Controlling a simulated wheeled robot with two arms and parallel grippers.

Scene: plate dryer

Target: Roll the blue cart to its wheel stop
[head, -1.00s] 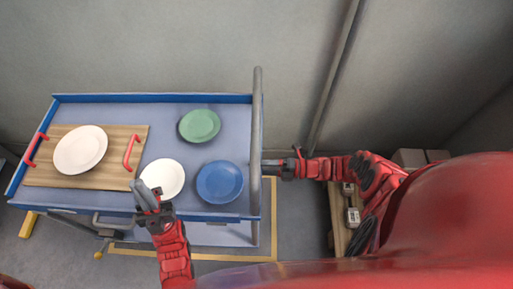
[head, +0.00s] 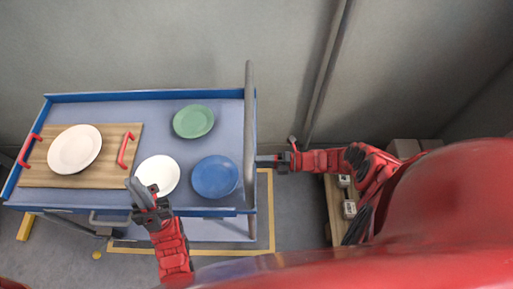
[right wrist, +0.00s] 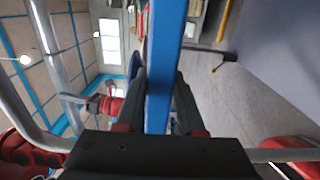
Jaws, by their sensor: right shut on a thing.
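The blue cart (head: 150,97) has a grey top and a grey upright push bar (head: 249,120) at its right end. It stands partly over a yellow floor outline (head: 271,215). My right gripper (head: 262,161) is at the cart's right end; in the right wrist view its fingers are shut on a blue edge of the cart (right wrist: 164,60). My left gripper (head: 140,190) is over the cart's near edge, close to the white plate; its finger gap is unclear. A yellow block (head: 26,227) on the floor at the left may be the wheel stop.
On the cart are a wooden tray (head: 105,172) with red handles and a white plate (head: 75,149), another white plate (head: 158,174), a green plate (head: 193,121) and a blue plate (head: 215,176). A grey wall stands behind, with a pipe (head: 326,75).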

